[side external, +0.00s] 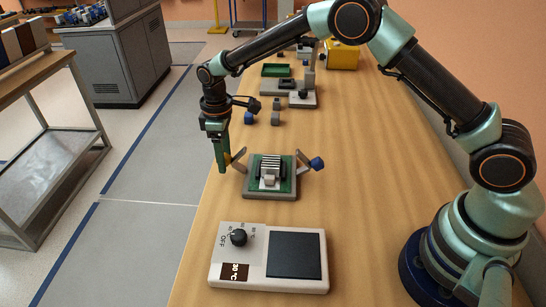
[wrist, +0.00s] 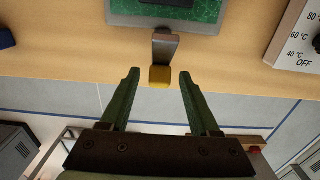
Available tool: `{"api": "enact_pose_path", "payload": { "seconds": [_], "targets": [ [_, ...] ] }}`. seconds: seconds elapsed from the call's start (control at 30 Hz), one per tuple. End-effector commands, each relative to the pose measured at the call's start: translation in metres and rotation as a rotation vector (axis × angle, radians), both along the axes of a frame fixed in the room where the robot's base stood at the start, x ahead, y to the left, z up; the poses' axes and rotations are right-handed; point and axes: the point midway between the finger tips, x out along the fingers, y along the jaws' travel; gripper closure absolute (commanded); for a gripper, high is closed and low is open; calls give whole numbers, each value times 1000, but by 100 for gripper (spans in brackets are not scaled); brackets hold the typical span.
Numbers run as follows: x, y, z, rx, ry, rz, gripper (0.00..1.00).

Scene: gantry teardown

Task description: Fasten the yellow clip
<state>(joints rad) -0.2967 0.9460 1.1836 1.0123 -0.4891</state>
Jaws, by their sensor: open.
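The yellow clip (wrist: 160,76) is the yellow-tipped end of a short grey lever (wrist: 165,46) at the edge of a green board. In the side view the lever (side external: 239,157) leans outward from the left of the board (side external: 259,182), with its yellow tip (side external: 228,158) partly hidden by my gripper. My gripper (side external: 222,169) is open and points down at that tip. In the wrist view my gripper's fingers (wrist: 159,85) stand on either side of the yellow tip, with gaps on both sides.
A blue-tipped lever (side external: 317,163) leans outward on the board's right. A finned block (side external: 270,169) sits on the board. A white heater box with a knob (side external: 238,237) and dark plate (side external: 295,255) lies in front. Small parts (side external: 276,118) stand behind. The table's left edge is close.

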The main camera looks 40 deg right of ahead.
Motion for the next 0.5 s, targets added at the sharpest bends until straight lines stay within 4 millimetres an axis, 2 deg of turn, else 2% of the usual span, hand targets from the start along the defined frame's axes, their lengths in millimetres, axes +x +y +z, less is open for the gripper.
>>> {"api": "enact_pose_path", "payload": {
  "seconds": [0.17, 0.2, 0.33, 0.37, 0.5],
  "targets": [
    [0, 0, 0, 0, 0, 0, 38],
    [0, 0, 0, 0, 0, 0, 45],
    [0, 0, 0, 0, 0, 0, 95],
    [0, 0, 0, 0, 0, 0, 100],
    [0, 0, 0, 0, 0, 0, 100]
  ]
}}
